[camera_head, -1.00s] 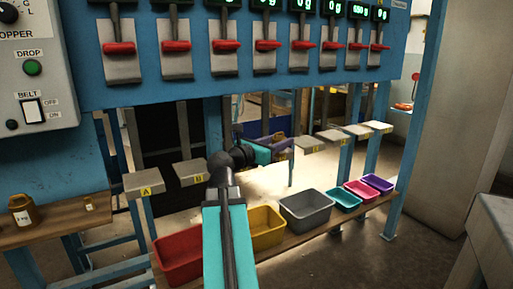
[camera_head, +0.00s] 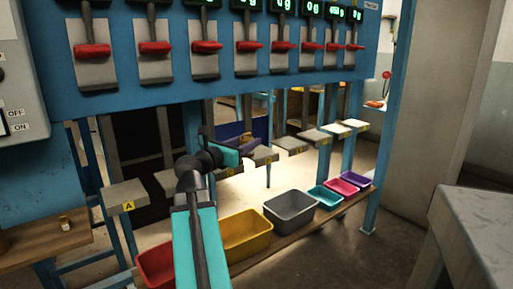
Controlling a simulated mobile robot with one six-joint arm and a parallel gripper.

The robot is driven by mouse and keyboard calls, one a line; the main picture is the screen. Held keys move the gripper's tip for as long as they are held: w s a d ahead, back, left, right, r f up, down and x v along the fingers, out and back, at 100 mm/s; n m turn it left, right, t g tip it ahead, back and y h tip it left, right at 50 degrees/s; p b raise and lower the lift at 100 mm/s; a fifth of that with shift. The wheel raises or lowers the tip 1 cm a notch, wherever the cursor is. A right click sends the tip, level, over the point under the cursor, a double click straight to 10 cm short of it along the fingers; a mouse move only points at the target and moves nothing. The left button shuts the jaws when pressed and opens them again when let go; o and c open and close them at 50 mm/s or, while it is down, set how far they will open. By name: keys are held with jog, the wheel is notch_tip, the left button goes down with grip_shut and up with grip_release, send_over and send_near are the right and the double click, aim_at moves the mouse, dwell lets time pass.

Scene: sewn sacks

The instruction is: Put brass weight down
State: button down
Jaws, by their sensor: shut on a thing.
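My gripper (camera_head: 249,147) is at the end of my teal arm, by the lettered weighing plates, close to the plate marked D (camera_head: 265,156). It is small and partly hidden behind my wrist. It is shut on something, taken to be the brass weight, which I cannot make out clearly. I cannot tell whether it touches a plate. Another small brass weight (camera_head: 66,224) stands on the wooden bench at the left.
Plate A (camera_head: 125,196) is at the left, with several more plates running right. Coloured bins, including a grey one (camera_head: 290,213), stand on a low shelf below. A blue panel (camera_head: 225,72) with red levers and green displays hangs above. A grey table (camera_head: 475,225) is at the right.

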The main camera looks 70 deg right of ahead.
jog(key=shift+d+r+p, duration=0.15)
jog(key=shift+r+p, duration=0.15)
jog(key=shift+p, duration=0.55)
jog(key=d+p, duration=0.1)
jog(key=p, duration=0.5)
jog(key=shift+w+d, duration=0.15)
jog(key=shift+d, duration=0.05)
jog(key=d+p, duration=0.1)
jog(key=p, duration=0.6)
jog(key=shift+f, duration=0.15)
jog(key=shift+w+d+f, duration=0.25)
jog(key=shift+d, duration=1.8)
jog(key=shift+w+d+f, duration=0.2)
jog(key=shift+d+f, duration=0.05)
jog(key=shift+d, duration=1.8)
jog(key=shift+w+d+f, duration=0.25)
jog(key=shift+d, duration=1.8)
jog(key=shift+w+d, duration=0.1)
jog(key=shift+d, duration=0.35)
jog(key=shift+f, duration=1.8)
jog(key=shift+f, duration=0.1)
jog(key=c, duration=1.1)
grip_release()
jog(key=shift+f, duration=0.1)
